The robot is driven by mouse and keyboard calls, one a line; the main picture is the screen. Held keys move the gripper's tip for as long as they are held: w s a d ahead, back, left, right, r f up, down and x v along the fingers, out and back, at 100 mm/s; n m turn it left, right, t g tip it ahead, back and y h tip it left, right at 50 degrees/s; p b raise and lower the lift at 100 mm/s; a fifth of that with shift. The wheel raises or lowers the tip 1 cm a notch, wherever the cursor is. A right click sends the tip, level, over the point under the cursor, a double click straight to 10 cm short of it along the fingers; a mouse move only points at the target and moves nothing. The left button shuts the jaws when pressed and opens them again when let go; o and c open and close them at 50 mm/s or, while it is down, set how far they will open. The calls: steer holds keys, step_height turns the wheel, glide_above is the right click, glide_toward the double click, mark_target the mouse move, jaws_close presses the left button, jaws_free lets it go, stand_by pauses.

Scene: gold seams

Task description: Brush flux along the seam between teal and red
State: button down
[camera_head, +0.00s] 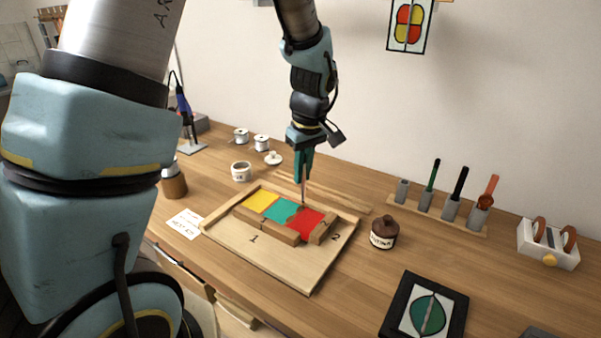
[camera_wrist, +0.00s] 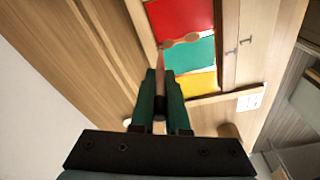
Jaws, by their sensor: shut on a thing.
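The yellow (camera_head: 262,201), teal (camera_head: 281,211) and red (camera_head: 306,223) glass pieces lie side by side in a wooden tray (camera_head: 247,253). The wrist view also shows the red (camera_wrist: 180,15), teal (camera_wrist: 190,55) and yellow (camera_wrist: 197,84) pieces. My gripper (camera_head: 302,176) is shut on a thin upright brush (camera_head: 303,193), above the far side of the teal-red seam. The brush (camera_wrist: 160,60) points towards that seam in the wrist view. Two tan oval shapes lie at the seam there. I cannot tell whether the bristles touch the glass.
An open white jar (camera_head: 241,173) stands behind the tray, its lid (camera_head: 273,158) beside it. A brown jar (camera_head: 384,233) stands to the right. A tool holder (camera_head: 437,213) and a framed teal pattern (camera_head: 427,309) are farther right. Wooden strips lie behind the tray.

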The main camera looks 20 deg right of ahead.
steer(key=shift+r+p, duration=2.35)
steer(key=shift+r, duration=0.7)
steer(key=shift+a+f, duration=0.1)
steer(key=shift+f, duration=0.05)
steer(key=shift+s+a+f+b, duration=0.7)
steer(key=shift+a+b, duration=0.1)
steer(key=shift+a, duration=0.05)
